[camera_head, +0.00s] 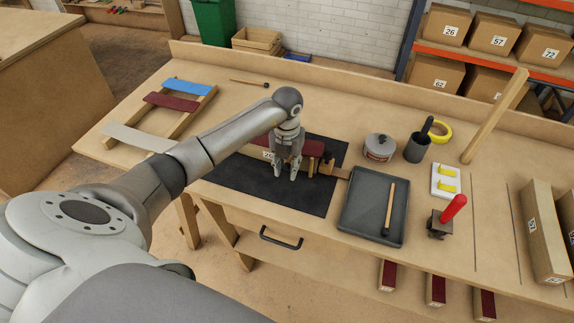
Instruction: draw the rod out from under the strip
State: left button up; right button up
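My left gripper (286,174) points down over the black mat (240,184) on the workbench. Its two fingertips show apart, with no object plainly visible between them. A dark red strip (315,147) runs behind and to the right of the gripper, and the gripper hides part of it. Small wooden pieces (328,165) stand at the strip's near right side. I cannot make out for certain which of them is the rod; the gripper and strip may hide it. My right gripper is not in view.
A grey tray (358,222) with a wooden-handled tool (390,207) lies right of the mat. Behind it are a lidded tin (379,147) and a dark cup (417,148). A wooden rack (186,122) with coloured strips stands at left. The mat's near part is clear.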

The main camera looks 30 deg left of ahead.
pick_arm(q)
jog(key=c, duration=0.5)
jog(key=shift+s+d+r+p, duration=0.1)
jog(key=shift+s+d+p, duration=0.1)
jog(key=shift+s+p, duration=0.55)
grip_shut()
jog(key=shift+s+d, duration=0.15)
jog(key=shift+s, duration=0.5)
jog(key=shift+s+p, duration=0.15)
jog(key=shift+p, duration=0.2)
